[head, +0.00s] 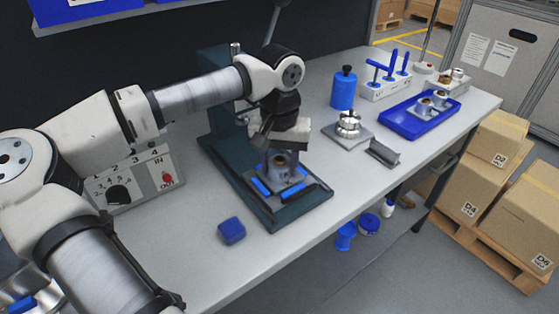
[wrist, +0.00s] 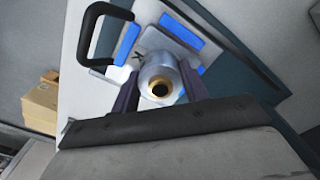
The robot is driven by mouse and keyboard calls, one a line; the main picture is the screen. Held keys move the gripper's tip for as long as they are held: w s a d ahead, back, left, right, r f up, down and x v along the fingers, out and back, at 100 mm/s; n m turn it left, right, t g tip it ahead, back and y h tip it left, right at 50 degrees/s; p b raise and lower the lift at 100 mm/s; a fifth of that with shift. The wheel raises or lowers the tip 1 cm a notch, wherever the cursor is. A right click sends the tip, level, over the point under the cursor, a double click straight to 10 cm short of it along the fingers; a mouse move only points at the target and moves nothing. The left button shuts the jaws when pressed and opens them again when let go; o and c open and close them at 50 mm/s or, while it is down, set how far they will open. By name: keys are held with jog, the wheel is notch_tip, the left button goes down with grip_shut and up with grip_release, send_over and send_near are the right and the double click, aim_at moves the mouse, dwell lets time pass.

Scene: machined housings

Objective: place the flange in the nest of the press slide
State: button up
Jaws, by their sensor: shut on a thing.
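The flange (head: 281,163) is a grey metal cylinder with a brass-coloured bore. My gripper (head: 280,156) is shut on it from above, over the press slide. In the wrist view the flange (wrist: 160,80) stands between my two dark fingers, its bore facing the camera. The press slide (head: 290,211) is a dark green base with a pale plate and blue pads, which form the nest (head: 263,187) below the flange. In the wrist view the blue pads (wrist: 181,25) lie around the flange. I cannot tell whether the flange's underside touches the nest.
A blue block (head: 231,230) lies on the bench left of the slide. To the right are a round metal part on a plate (head: 348,125), a dark grey bracket (head: 383,152), a blue bottle (head: 343,90) and a blue tray (head: 399,123).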

aim_at(279, 159)
jog(key=shift+f, duration=0.2)
jog(key=o, duration=1.3)
jog(key=shift+c, duration=0.2)
jog(key=shift+r, duration=0.1)
notch_tip(279, 159, up, 12)
jog(key=shift+r+b, duration=0.15)
jog(key=shift+b, duration=0.15)
